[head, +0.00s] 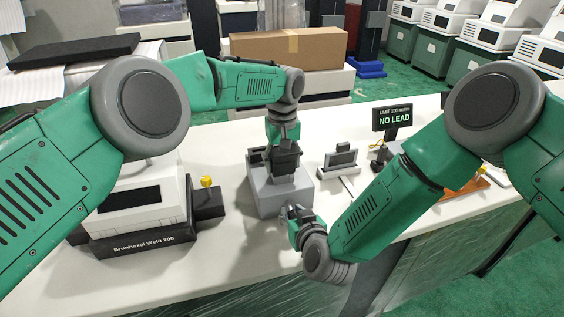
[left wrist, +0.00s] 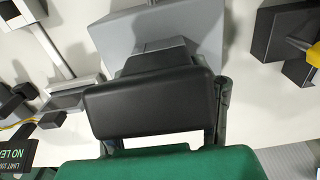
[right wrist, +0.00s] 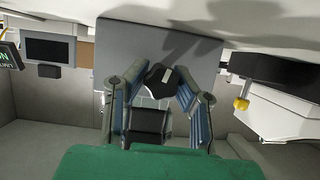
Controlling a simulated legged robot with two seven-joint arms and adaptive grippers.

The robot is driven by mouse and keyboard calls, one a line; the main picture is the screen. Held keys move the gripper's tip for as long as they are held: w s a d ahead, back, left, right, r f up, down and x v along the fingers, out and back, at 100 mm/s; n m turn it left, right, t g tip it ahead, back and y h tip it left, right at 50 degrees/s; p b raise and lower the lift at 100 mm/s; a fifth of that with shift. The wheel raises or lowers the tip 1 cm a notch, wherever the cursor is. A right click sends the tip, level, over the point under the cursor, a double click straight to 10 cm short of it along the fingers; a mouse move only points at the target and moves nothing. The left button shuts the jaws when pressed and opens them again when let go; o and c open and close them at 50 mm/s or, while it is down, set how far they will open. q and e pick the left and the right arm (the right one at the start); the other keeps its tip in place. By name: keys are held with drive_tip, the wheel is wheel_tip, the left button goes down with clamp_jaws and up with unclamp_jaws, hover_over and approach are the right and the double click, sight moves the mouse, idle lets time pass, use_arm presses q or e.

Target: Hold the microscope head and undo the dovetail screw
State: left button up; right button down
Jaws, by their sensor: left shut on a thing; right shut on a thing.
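The microscope is a grey block-like body (head: 268,200) on the white table, with a dark head (head: 286,163) above it. My left gripper (head: 284,146) comes down from above and is shut on the dark head; in the left wrist view the black head (left wrist: 150,105) fills the space between the fingers. My right gripper (head: 297,214) is low at the front of the grey body. In the right wrist view its fingers (right wrist: 162,82) are shut on a small dark knob with a pale mark, the dovetail screw (right wrist: 157,78). The fingers hide part of the screw.
A white machine with a black base (head: 140,236) and yellow knob stands at left. A small grey device (head: 341,160) and a black "NO LEAD" sign (head: 392,118) stand at right. A cardboard box (head: 290,48) is behind. The table's front middle is clear.

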drive_tip(key=n+h, duration=0.1)
drive_tip(key=n+t, duration=0.1)
drive_tip(key=shift+s+a+n+h, duration=0.1)
drive_tip(key=shift+a+n+h, duration=0.1)
drive_tip(key=shift+n+h, duration=0.15)
drive_tip(key=shift+d+n+h, duration=0.1)
drive_tip(key=shift+n+h, duration=0.15)
drive_tip(key=n+t+h, duration=0.1)
drive_tip(key=n, duration=0.2)
drive_tip(key=shift+f+h, duration=0.1)
drive_tip(key=shift+h, duration=0.2)
drive_tip(key=shift+n, duration=0.3)
